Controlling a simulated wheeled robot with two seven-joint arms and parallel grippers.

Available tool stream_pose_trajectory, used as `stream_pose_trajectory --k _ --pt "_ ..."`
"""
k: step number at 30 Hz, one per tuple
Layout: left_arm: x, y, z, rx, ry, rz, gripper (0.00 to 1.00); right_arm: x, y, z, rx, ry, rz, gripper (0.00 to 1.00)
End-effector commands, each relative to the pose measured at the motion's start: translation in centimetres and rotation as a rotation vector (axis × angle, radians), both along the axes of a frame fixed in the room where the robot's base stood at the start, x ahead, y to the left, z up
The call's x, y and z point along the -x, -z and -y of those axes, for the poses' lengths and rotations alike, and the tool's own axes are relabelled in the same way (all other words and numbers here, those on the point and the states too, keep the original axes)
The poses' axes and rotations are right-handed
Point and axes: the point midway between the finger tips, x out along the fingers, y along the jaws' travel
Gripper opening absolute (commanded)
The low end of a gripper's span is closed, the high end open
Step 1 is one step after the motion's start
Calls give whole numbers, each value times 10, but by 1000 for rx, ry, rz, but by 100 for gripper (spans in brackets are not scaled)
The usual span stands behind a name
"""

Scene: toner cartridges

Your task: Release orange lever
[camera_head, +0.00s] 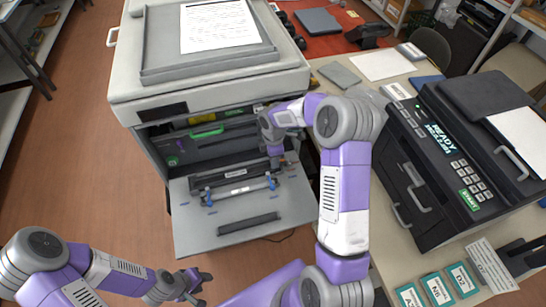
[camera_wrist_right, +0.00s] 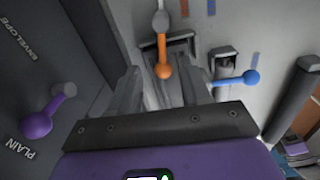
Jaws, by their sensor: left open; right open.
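The orange lever (camera_wrist_right: 163,55) shows in the right wrist view, on the light grey wall ahead, hanging down from a grey knob with its orange ball at the lower end. My right gripper (camera_wrist_right: 158,84) is open, and the orange ball appears between its two fingers in the picture; I see no contact. In the head view my right arm reaches into the open front of the white printer (camera_head: 215,85), and the orange lever is not discernible there. My left gripper (camera_head: 195,284) is open and empty at the bottom, away from the printer.
A blue lever (camera_wrist_right: 238,79) is right of the orange one, and a purple lever (camera_wrist_right: 45,112) is at left beside the PLAIN marking. A cartridge (camera_head: 238,187) with blue parts lies on the printer's open door (camera_head: 192,238). A black machine (camera_head: 440,185) stands at right.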

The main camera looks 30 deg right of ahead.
Motion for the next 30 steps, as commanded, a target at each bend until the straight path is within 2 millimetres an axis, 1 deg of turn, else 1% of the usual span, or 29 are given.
stream_pose_trajectory --k 3,9,17,18,23,30 --pt "0 0 0 0 0 0 43 0 4 0 0 0 0 47" --pt "0 0 0 0 0 0 43 0 4 0 0 0 0 47" --pt "0 0 0 0 0 0 43 0 3 0 0 0 1 7" --pt "0 0 0 0 0 0 43 0 3 0 0 0 1 1" --pt "0 1 0 0 0 0 43 -1 4 0 1 15 1 0" --pt "0 8 0 0 0 0 43 -10 4 6 2 216 3 0"
